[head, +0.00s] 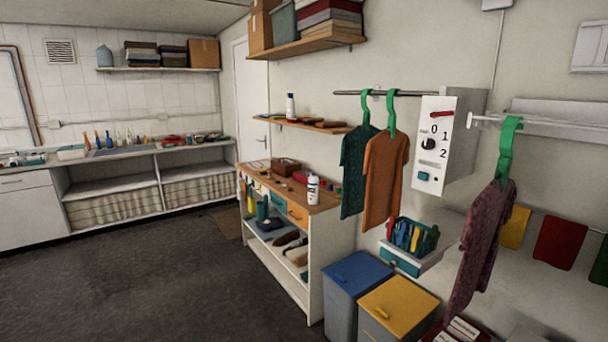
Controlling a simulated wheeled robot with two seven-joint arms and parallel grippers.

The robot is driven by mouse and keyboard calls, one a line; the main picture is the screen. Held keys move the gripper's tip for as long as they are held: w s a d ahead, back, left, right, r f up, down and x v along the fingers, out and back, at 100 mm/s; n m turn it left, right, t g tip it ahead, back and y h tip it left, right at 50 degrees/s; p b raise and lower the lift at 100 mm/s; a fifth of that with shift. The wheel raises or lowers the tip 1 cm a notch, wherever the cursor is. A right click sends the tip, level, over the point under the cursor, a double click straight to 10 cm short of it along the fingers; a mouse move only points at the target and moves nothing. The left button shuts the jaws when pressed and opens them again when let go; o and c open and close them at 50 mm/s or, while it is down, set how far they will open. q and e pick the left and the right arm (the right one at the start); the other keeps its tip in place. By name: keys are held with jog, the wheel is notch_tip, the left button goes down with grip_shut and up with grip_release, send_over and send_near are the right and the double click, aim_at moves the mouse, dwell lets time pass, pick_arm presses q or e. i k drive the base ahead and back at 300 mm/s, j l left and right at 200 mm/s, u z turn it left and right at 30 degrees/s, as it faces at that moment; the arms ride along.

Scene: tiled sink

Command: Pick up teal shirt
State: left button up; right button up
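The teal shirt (355,172) is dark teal and hangs on a green hanger (365,112) from a metal wall rail (350,92). An orange shirt (383,180) hangs just to its right on another green hanger (391,114) and overlaps its right edge. The lower hem of the teal shirt hangs beside the wooden-topped shelf unit. Neither of my grippers shows in the head view, and nothing is holding the teal shirt apart from its hanger.
A maroon shirt (480,240) hangs nearer on the right. A blue-lidded bin (357,272) and a yellow-lidded bin (398,305) stand below the shirts. A control box (446,140) is right of the rail. The shelf unit (325,235) stands left. Dark floor (140,290) is clear.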

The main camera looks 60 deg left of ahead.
aim_at(355, 143)
jog(key=u, duration=1.4)
jog(key=i+j, duration=0.25)
jog(key=j, duration=0.15)
jog(key=i+j, duration=0.25)
jog(key=j+z, duration=0.05)
jog(key=j, duration=0.05)
